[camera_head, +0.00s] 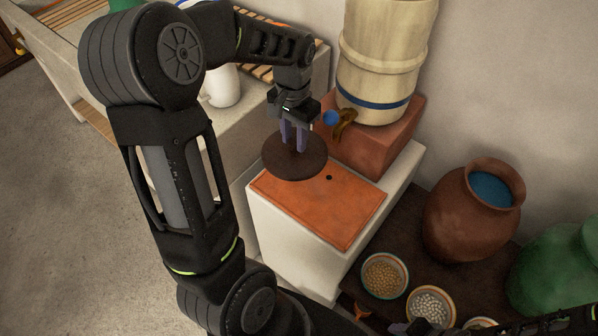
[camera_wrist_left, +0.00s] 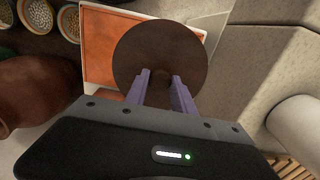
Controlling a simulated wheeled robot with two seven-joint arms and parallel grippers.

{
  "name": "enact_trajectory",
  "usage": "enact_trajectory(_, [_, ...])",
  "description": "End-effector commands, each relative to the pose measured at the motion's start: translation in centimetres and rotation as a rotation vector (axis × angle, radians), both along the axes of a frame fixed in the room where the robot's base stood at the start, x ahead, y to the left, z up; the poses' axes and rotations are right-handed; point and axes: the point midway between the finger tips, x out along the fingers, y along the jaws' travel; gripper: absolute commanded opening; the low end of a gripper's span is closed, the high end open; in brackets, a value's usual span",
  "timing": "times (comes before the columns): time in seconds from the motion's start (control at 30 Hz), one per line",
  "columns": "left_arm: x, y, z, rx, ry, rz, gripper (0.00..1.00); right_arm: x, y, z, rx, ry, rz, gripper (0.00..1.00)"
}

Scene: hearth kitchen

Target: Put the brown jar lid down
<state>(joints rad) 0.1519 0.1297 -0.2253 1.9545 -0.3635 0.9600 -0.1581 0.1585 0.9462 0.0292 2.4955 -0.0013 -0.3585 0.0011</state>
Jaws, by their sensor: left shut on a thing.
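The brown jar lid (camera_head: 283,158) is a flat dark round disc. It is in the left gripper (camera_head: 294,140), whose purple fingers point down and are shut on the lid's middle. In the head view the lid overlaps the back left part of an orange-topped white counter block; I cannot tell whether it touches it. In the left wrist view the lid (camera_wrist_left: 160,48) lies between and beyond the fingertips (camera_wrist_left: 160,76), with the orange top (camera_wrist_left: 100,48) behind it. The part gripped is mostly hidden. The right gripper cannot be made out clearly at the lower right.
The orange top (camera_head: 325,210) is bare apart from a small dark hole. A wooden barrel (camera_head: 385,60) with a spigot stands on a red block (camera_head: 375,150) behind it. A clay jar (camera_head: 460,225) with blue inside, a green jar (camera_head: 560,270) and bowls (camera_head: 384,275) stand right. A white jug (camera_head: 222,88) stands left.

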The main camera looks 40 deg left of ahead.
Motion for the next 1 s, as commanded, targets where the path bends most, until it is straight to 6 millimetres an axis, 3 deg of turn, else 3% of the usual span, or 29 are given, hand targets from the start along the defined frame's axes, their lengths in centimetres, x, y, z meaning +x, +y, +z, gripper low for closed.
enact_trajectory(0.1, [-0.2, 0.0, -3.6, -0.001, 0.007, 0.001, 0.00, 0.0, 0.0, -0.1, 0.000, 0.000, 0.000, 0.36])
enact_trajectory(0.3, [-0.1, 0.0, -7.9, 0.000, 0.003, 0.001, 0.00, 0.0, 0.0, -0.1, 0.000, 0.000, 0.000, 0.36])
enact_trajectory(0.43, [0.0, 0.0, -8.9, 0.001, 0.000, 0.001, 0.00, 0.0, 0.0, -0.1, 0.000, 0.000, 0.000, 0.36])
enact_trajectory(0.77, [0.0, 0.0, -9.1, 0.000, 0.000, 0.001, 0.00, 0.0, 0.0, -0.2, 0.000, 0.000, 0.000, 0.36])
enact_trajectory(1.0, [-0.1, 0.0, -12.2, 0.000, 0.004, 0.001, 0.00, 0.0, 0.0, -0.2, 0.000, 0.000, 0.000, 0.36])
